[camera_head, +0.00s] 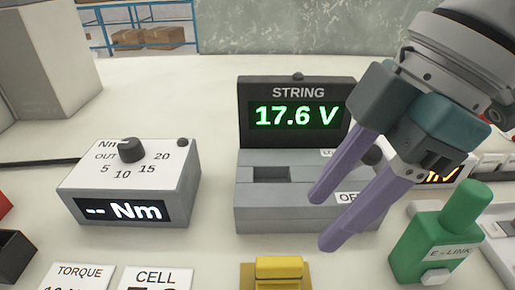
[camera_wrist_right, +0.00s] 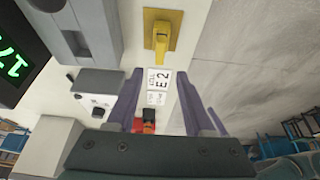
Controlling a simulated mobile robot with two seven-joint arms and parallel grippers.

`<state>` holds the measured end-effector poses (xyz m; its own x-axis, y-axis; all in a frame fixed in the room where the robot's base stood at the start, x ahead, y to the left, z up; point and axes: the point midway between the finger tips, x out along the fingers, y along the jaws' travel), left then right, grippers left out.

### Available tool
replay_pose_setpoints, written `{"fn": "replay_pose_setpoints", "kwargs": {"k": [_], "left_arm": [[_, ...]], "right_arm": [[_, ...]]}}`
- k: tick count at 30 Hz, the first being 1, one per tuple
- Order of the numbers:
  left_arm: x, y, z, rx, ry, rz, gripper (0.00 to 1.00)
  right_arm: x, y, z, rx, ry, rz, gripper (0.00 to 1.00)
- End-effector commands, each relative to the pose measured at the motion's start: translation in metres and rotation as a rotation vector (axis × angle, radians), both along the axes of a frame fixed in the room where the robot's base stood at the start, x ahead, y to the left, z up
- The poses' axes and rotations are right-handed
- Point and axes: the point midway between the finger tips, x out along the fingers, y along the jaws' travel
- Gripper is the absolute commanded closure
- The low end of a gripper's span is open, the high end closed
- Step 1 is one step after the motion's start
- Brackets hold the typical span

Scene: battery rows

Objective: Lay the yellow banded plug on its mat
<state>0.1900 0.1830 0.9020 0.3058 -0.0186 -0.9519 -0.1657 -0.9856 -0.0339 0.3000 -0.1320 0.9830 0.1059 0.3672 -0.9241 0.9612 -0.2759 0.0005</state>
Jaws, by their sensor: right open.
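A yellow plug (camera_head: 279,268) lies on a tan-yellow square mat (camera_head: 247,277) at the bottom edge of the head view, partly cut off. In the right wrist view the plug (camera_wrist_right: 161,38) lies on the mat (camera_wrist_right: 149,18), near the top. Any band on it is too small to make out. My right gripper (camera_head: 325,218) is open with its two purple fingers apart, above the front of the grey STRING tester. In the right wrist view my right gripper (camera_wrist_right: 159,76) is apart from the plug, with nothing held between its fingers. My left gripper is not in view.
The STRING display (camera_head: 296,116) reads 17.6 V above its grey base (camera_head: 262,215). A torque box (camera_head: 128,185) stands left. A green E-LINK block (camera_head: 440,235) stands right. TORQUE (camera_head: 80,278) and CELL (camera_head: 155,279) cards lie in front. A small red-and-black item (camera_wrist_right: 148,121) shows in the wrist view.

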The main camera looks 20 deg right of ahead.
Motion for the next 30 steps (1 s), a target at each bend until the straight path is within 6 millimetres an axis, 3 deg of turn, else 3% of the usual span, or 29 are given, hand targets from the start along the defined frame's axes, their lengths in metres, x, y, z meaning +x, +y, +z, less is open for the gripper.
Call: {"fn": "replay_pose_setpoints", "kwargs": {"k": [4, 8, 11, 13, 17, 21, 25, 30], "left_arm": [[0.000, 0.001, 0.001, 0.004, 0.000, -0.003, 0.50], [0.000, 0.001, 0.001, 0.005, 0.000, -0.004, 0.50], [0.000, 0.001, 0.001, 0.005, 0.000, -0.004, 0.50], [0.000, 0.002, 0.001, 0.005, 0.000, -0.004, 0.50], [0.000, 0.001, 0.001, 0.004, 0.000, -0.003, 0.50], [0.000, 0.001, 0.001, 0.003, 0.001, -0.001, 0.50], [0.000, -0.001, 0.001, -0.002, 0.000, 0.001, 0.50], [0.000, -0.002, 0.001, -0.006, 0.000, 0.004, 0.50]], "right_arm": [[-0.005, 0.007, 0.002, 0.011, -0.005, 0.001, 0.48], [-0.017, 0.035, -0.012, 0.060, -0.030, -0.034, 0.48], [-0.026, 0.056, -0.022, 0.119, -0.056, -0.153, 0.48], [-0.031, 0.058, -0.028, 0.147, -0.062, -0.292, 0.48], [-0.047, 0.034, -0.046, 0.132, -0.037, -0.611, 0.48], [-0.077, -0.011, -0.066, 0.036, 0.009, -0.917, 0.48], [-0.102, -0.041, -0.077, -0.050, 0.037, -1.080, 0.48], [-0.111, -0.053, -0.080, -0.087, 0.042, -1.134, 0.48]]}}
